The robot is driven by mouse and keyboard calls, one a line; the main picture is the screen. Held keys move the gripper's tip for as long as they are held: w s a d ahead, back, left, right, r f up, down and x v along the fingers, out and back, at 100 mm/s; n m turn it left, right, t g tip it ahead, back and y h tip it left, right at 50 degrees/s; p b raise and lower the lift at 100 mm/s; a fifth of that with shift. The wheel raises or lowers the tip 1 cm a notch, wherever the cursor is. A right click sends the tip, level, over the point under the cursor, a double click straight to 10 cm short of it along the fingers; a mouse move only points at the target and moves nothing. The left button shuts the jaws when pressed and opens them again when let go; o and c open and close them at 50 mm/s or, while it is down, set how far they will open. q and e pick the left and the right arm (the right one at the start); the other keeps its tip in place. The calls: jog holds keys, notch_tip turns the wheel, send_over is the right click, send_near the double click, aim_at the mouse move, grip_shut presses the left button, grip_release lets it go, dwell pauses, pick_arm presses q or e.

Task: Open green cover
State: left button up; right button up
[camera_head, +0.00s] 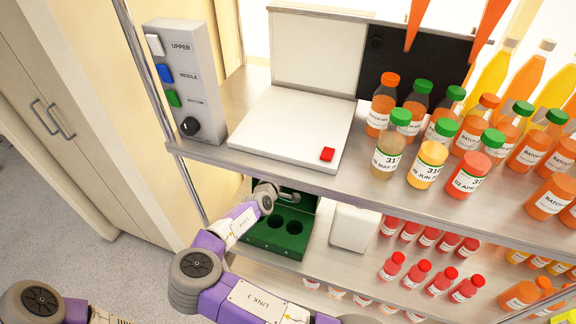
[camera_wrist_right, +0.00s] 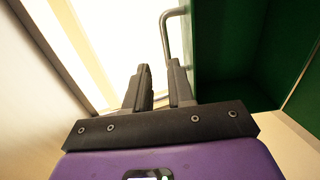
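The green box (camera_head: 263,239) sits on the lower shelf, its top with round dark holes exposed. Its green cover (camera_head: 302,202) appears raised at the back, partly hidden by my right arm. A grey bar handle (camera_head: 291,196) shows at the cover. In the right wrist view the handle (camera_wrist_right: 165,35) runs down behind a fingertip, beside a green panel (camera_wrist_right: 212,40). My right gripper (camera_wrist_right: 159,72) has its fingers apart, close to the handle; I cannot tell if they touch it. In the head view the right gripper is small beside the handle. My left gripper is out of view.
The upper shelf (camera_head: 225,158) overhangs the green box. It carries a button panel (camera_head: 185,80), a white device with a red button (camera_head: 327,154) and several juice bottles. A white container (camera_head: 354,228) stands right of the box, with small red bottles (camera_head: 391,267) beyond.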

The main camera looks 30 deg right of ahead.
jog(key=x, duration=0.2)
jog(key=b+x, duration=0.1)
jog(key=x, duration=0.2)
jog(key=f+x, duration=0.1)
jog(key=x, duration=0.1)
jog(key=shift+w+d, duration=0.15)
jog(key=shift+d, duration=0.05)
jog(key=shift+c, duration=0.2)
grip_shut()
